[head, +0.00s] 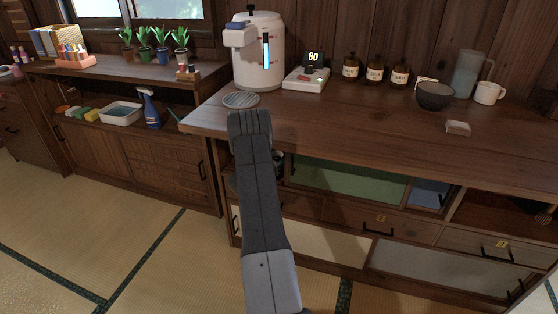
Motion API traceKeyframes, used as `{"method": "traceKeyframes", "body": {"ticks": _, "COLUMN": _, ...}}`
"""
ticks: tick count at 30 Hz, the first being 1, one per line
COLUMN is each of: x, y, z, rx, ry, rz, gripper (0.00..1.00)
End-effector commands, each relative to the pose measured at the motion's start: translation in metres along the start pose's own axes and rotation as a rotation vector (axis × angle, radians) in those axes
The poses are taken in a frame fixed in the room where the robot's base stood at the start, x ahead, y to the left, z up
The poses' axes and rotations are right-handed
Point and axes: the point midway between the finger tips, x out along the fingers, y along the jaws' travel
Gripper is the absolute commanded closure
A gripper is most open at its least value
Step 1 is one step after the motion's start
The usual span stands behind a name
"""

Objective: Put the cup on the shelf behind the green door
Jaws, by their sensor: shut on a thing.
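A white cup (489,93) with a handle stands upright at the right back of the wooden counter, beside a glass pitcher. I cannot tell whether it is the task's cup. A green door (350,181) is set in the cabinet front below the counter. A blue door (430,192) is just right of it. The shelf behind the green door is hidden by the panel. My arm rises in front of the counter, left of the green door, and bends near the counter's front edge. My gripper and anything in it are hidden behind the arm. A small dark rounded part shows beside the arm, unclear.
On the counter stand a white dispenser (259,52), a round grate (241,100), a scale (306,78) reading 80, several brown bottles, a dark bowl (435,95) and a small pale block (458,128). The counter's middle front is clear. Drawers lie below the doors.

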Motion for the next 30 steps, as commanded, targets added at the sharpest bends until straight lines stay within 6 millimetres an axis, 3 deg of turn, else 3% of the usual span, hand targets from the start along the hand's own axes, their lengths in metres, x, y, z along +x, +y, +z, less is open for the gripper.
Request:
{"method": "traceKeyframes", "body": {"ticks": 2, "x": 0.0032, "y": 0.0011, "z": -0.0107, "rx": 0.001, "ry": -0.001, "rz": 0.000, "gripper": 0.78}}
{"method": "traceKeyframes", "body": {"ticks": 13, "x": 0.0036, "y": 0.0015, "z": -0.0131, "rx": 0.001, "ry": -0.001, "rz": 0.000, "gripper": 0.78}}
{"method": "traceKeyframes", "body": {"ticks": 14, "x": 0.0035, "y": 0.0015, "z": -0.0129, "rx": 0.001, "ry": -0.001, "rz": 0.000, "gripper": 0.47}}
{"method": "traceKeyframes", "body": {"ticks": 17, "x": 0.0035, "y": 0.0014, "z": -0.0118, "rx": 0.001, "ry": -0.001, "rz": 0.000, "gripper": 0.28}}
{"method": "traceKeyframes", "body": {"ticks": 30, "x": -0.0023, "y": 0.0022, "z": -0.0080, "rx": -0.001, "ry": 0.001, "rz": 0.002, "gripper": 0.28}}
